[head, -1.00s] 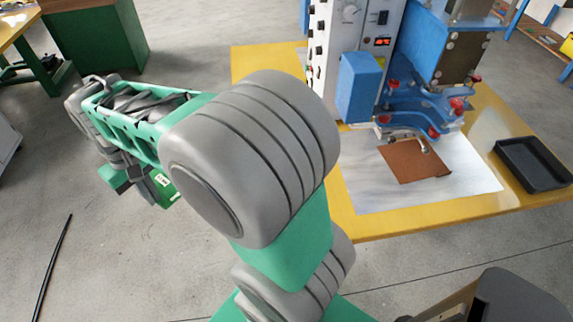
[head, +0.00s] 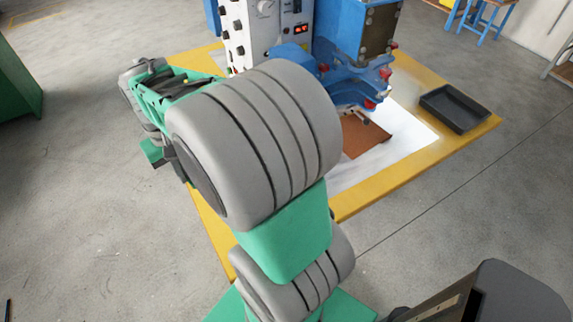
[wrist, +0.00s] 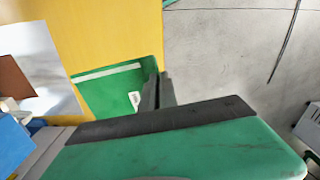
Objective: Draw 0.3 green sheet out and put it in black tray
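A green sheet (wrist: 112,88) with a white stripe and a small white label shows in the wrist view. The label is too small to read. My gripper (wrist: 157,90) has its dark fingers close together at the sheet's right edge and appears shut on it, with the sheet held out over the table's edge area. In the head view my arm hides the fingers and the sheet. The black tray (head: 456,107) lies on the right end of the yellow table, and it looks empty.
A blue and white welding machine (head: 345,40) stands on the yellow table (head: 385,187). A brown sheet (head: 364,136) lies on the pale plate (head: 412,140) in front of it, left of the tray. Bare floor (head: 470,210) lies in front of the table.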

